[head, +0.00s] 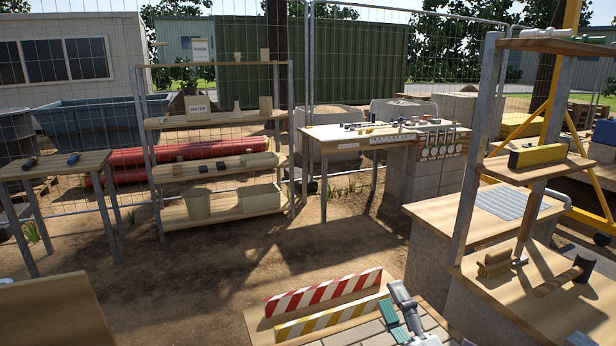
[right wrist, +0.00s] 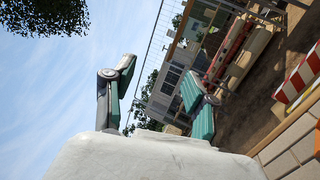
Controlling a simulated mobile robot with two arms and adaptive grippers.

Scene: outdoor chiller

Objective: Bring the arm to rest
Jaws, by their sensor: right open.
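My right gripper (head: 399,317) is at the bottom of the head view, right of centre, above the near bench (head: 262,324). Its two fingers with green pads stand apart. In the right wrist view the gripper (right wrist: 160,85) shows its fingers spread with nothing between them, only sky, fence and a white building behind. The gripper is tilted in that view. My left gripper is in neither view.
A red-striped board (head: 322,292) and a yellow-striped board (head: 333,318) stand on the near bench beside my right gripper. Open dirt ground (head: 230,285) lies beyond the bench.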

